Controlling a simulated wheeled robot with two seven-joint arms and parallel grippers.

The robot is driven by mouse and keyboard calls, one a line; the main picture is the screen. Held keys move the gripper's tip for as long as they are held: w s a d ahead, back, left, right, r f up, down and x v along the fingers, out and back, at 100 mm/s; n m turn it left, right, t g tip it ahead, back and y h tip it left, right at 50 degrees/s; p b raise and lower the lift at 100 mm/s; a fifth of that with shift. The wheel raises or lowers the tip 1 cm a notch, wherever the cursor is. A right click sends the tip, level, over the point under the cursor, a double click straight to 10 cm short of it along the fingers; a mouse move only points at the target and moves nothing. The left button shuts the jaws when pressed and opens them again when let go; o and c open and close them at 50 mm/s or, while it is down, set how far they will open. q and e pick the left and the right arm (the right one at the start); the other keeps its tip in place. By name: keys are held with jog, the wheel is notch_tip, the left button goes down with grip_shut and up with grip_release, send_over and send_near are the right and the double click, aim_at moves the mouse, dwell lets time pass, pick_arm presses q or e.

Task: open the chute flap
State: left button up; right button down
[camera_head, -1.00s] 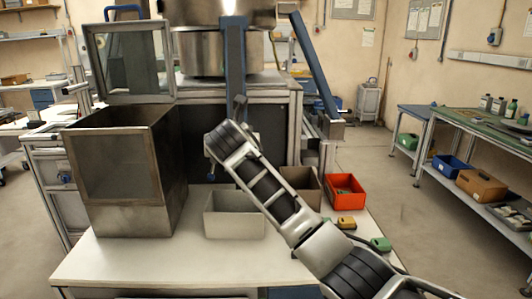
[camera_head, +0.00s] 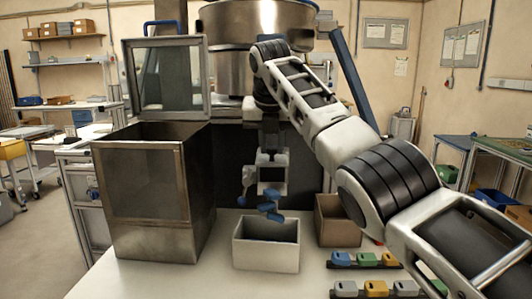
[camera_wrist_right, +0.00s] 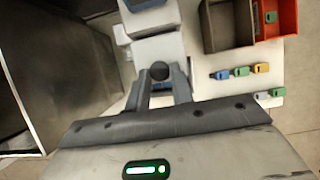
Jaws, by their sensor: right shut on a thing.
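My right arm reaches in from the right of the head view. Its hand hangs in front of the machine, and my right gripper (camera_head: 270,145) is small and partly hidden there. In the right wrist view the right gripper (camera_wrist_right: 162,82) is shut on a dark round knob (camera_wrist_right: 160,70). In the head view, grey bracket parts with blue pieces (camera_head: 270,207) hang above the pale bin (camera_head: 267,255). I cannot clearly make out the chute flap or its angle. My left gripper is not in view.
A metal box with a window (camera_head: 140,185) stands close on the left. A brown bin (camera_head: 335,232) stands right of the pale bin. Several coloured connectors (camera_head: 367,259) lie at the front right. A red bin (camera_wrist_right: 280,18) shows in the wrist view.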

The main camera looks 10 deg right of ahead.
dwell(0.3)
jog(key=shift+f, duration=0.1)
jog(key=c, duration=1.2)
grip_release()
jog(key=p+v, duration=0.2)
jog(key=v, duration=1.4)
jog(key=shift+w, duration=0.25)
